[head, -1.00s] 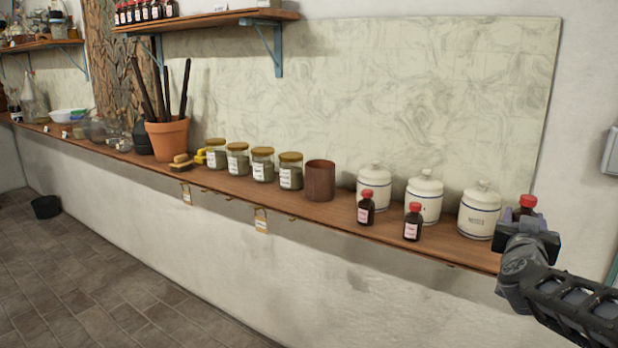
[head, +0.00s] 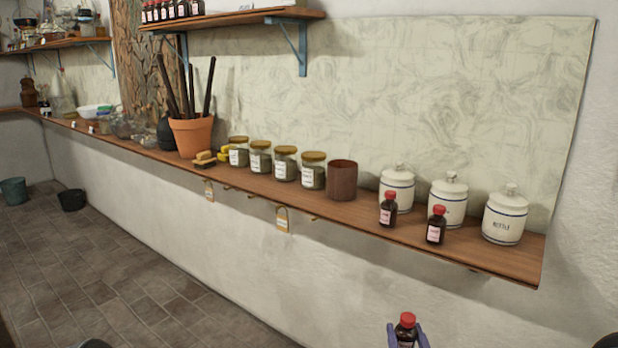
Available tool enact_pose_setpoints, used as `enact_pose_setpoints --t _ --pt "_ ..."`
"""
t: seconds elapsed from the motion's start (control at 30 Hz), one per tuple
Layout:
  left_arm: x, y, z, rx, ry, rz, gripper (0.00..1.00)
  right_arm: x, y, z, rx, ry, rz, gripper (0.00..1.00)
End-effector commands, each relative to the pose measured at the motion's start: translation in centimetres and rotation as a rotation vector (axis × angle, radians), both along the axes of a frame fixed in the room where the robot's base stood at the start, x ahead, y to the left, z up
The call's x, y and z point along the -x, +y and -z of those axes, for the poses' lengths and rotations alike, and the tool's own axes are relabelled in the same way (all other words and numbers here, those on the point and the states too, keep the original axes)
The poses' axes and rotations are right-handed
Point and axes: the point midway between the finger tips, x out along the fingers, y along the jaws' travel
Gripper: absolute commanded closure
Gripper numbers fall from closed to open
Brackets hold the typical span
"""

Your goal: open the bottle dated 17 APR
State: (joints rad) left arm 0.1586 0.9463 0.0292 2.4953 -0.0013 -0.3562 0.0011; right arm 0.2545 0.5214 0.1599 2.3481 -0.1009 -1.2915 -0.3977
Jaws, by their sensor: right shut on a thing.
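My right gripper (head: 407,337) is at the bottom edge of the head view, shut on a dark bottle with a red cap (head: 406,320). The bottle is upright, in front of and below the shelf edge, and clear of the shelf. Its lower part and any label text are cut off or unreadable. Two similar red-capped brown bottles with pale labels stand on the shelf: one on the left (head: 388,210) and one on the right (head: 436,225). Their dates are too small to read. My left gripper is not in view.
The long wooden shelf (head: 370,222) holds three white lidded jars, such as the right one (head: 505,218), a brown cup (head: 342,180), several gold-lidded glass jars and a terracotta pot (head: 192,135). More red-capped bottles stand on an upper shelf (head: 235,18). Open floor lies at left.

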Motion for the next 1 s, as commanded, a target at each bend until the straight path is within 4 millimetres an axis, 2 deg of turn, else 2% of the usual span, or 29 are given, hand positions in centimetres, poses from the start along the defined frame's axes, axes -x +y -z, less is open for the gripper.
enact_pose_setpoints --t 0.03,0.2,0.77,1.0 --pt "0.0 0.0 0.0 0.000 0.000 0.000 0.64 0.2 0.5 1.0 -0.001 0.003 -0.008 1.00" --pt "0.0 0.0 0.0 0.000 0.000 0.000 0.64 0.4 1.3 2.3 0.002 -0.004 -0.021 1.00" --pt "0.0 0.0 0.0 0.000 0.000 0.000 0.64 0.5 1.4 2.4 0.004 -0.003 -0.027 1.00" --pt "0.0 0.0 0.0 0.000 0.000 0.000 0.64 2.1 3.6 3.5 0.004 0.001 -0.128 1.00"
